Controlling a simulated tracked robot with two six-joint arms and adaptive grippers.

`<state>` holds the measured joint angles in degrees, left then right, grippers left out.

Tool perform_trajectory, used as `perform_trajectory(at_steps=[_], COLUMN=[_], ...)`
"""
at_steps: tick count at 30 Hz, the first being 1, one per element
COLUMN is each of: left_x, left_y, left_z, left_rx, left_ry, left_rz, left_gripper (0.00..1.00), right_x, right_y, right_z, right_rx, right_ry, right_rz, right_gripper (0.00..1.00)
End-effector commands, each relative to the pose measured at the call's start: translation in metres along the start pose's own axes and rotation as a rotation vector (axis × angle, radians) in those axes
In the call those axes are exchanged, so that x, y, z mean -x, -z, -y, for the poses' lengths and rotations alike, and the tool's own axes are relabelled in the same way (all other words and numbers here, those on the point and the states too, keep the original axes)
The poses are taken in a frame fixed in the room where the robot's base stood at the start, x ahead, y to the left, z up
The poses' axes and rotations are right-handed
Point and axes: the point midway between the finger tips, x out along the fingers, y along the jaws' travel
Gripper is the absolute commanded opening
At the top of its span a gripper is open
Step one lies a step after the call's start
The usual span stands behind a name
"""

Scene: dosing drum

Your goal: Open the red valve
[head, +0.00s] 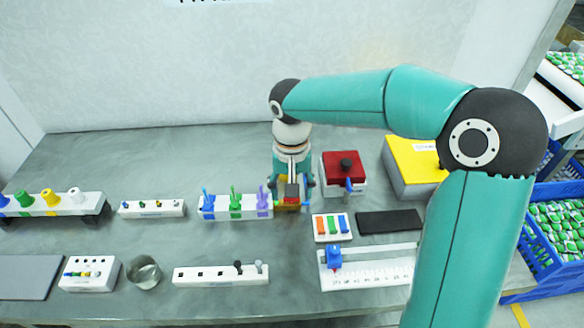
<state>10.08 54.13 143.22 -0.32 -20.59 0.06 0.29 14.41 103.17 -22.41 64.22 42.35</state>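My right arm comes in from the right, and its gripper (291,199) points down at the right end of a white valve block (223,214). A small red part (291,191), which looks like the red valve's handle, shows between the fingers. The fingers and wrist hide most of it, so whether they grip it cannot be told. Blue (208,205), green (235,203) and purple (263,201) valves stand upright in a row to its left. My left gripper is out of view.
A red box with a black knob (345,167) stands just right of the gripper. A tray of coloured bars (331,237), a black mat (389,221) and a white slider scale (372,276) lie in front. The bench behind the valves is clear.

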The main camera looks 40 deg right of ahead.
Motion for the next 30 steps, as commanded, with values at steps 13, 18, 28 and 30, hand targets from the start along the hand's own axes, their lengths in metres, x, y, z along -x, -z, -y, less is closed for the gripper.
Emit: perform_trajectory(at_steps=[13, 18, 28, 30], left_x=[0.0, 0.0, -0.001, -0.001], left_y=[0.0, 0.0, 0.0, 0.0], left_z=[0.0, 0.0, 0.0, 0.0], left_rx=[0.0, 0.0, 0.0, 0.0], left_ry=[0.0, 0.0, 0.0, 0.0], left_rz=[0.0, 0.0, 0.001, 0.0], left_gripper=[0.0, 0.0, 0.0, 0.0], right_x=[0.084, 0.102, 0.107, 0.107], right_y=[0.0, 0.0, -0.001, -0.001], right_z=[0.001, 0.0, 0.0, 0.0], right_rx=[0.0, 0.0, 0.0, 0.0], right_ry=[0.004, 0.002, 0.001, 0.001], right_rz=[-0.005, -0.003, -0.001, -0.001], right_gripper=[0.62, 0.62, 0.62, 0.62])
